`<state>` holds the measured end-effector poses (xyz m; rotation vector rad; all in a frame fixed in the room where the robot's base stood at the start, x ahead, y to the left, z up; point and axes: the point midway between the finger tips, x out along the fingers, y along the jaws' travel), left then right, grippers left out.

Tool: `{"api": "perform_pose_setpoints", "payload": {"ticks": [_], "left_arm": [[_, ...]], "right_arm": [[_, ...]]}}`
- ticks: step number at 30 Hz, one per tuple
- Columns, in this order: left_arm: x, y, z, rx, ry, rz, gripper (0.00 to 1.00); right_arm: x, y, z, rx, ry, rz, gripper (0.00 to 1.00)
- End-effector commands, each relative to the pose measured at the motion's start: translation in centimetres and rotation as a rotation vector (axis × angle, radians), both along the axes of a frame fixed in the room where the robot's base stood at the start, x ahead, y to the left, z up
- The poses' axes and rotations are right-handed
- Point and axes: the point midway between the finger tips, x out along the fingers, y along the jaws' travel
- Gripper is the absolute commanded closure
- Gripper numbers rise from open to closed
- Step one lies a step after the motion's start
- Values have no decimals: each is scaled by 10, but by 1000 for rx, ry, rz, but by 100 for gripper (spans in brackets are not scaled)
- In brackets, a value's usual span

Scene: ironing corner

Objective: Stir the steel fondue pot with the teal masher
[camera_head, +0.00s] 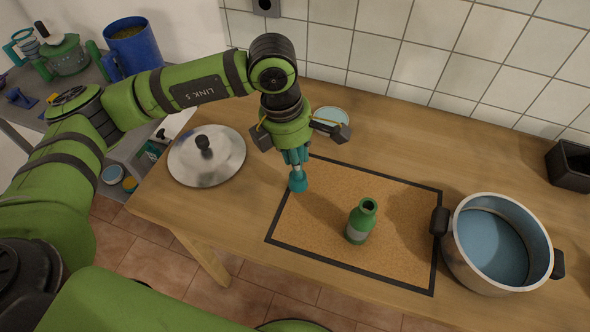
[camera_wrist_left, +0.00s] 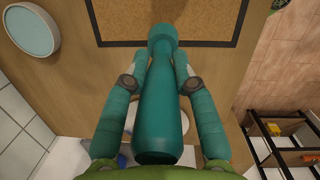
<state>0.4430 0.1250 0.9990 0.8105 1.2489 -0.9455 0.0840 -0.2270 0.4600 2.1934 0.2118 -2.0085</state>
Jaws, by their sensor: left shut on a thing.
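The steel fondue pot (camera_head: 458,262) stands on the wooden table at the right of the head view. It has two black handles, no lid on it, and a blue inside. My left gripper (camera_head: 294,156) points down over the table, left of the pot and well apart from it. It is shut on the teal masher (camera_head: 298,183), whose lower end hangs near the left edge of the cork mat. In the left wrist view the masher (camera_wrist_left: 161,100) lies between both fingers (camera_wrist_left: 160,85). My right gripper is not in view.
A green bottle (camera_head: 361,220) stands on the black-edged cork mat (camera_head: 400,205), between masher and pot. A steel lid (camera_head: 222,165) lies at the left, a light-blue dish (camera_head: 331,115) behind the gripper. A black box (camera_head: 570,166) stands at the far right. Tiled wall (camera_head: 430,60) runs behind.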

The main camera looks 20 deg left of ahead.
Motion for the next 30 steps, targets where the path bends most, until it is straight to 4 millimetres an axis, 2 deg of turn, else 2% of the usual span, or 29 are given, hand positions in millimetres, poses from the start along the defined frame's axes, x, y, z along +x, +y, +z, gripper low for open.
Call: {"api": "perform_pose_setpoints", "payload": {"ticks": [4,9,23,24,25,26,30], "left_arm": [[-1,0,-18,2,5,2,100],[-1,0,-43,1,3,0,100],[0,0,-52,1,-2,-1,100],[0,0,-51,1,-2,-1,65],[0,0,-50,0,-1,-1,53],[0,0,-50,0,-1,-1,49],[0,0,-50,0,-1,-1,49]], "right_arm": [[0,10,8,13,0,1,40],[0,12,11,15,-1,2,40],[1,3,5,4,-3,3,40],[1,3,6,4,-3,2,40],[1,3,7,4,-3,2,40],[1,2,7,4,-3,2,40],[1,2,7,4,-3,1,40]]}}
